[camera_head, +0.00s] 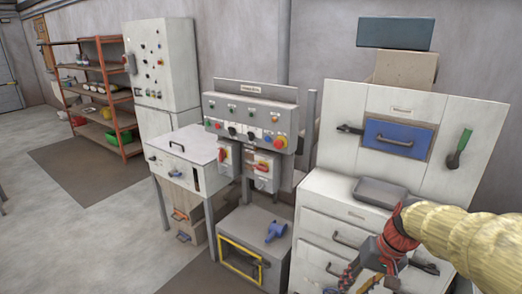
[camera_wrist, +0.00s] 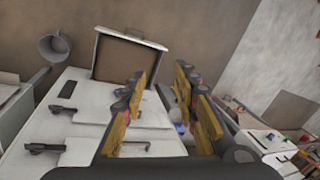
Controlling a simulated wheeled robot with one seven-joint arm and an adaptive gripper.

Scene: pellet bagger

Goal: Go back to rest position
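My gripper (camera_head: 372,282) is at the lower right of the head view, in front of the white drawer cabinet (camera_head: 318,222). My arm reaches in from the right edge, and the gripper's lower end is cut off by the bottom of the picture. In the wrist view my gripper (camera_wrist: 166,98) has its two yellow-and-black finger pairs spread apart. Nothing is held between them. The white cabinet (camera_wrist: 90,95) with dark handles lies beyond the fingers in that view, apart from them as far as I can tell.
A grey tray (camera_head: 380,192) sits on the cabinet top. A control panel (camera_head: 250,115) stands left of it, above a grey box with a yellow-framed door (camera_head: 240,262). A white bench (camera_head: 188,150) and red shelves (camera_head: 105,95) stand farther left. Open floor (camera_head: 70,235) lies front left.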

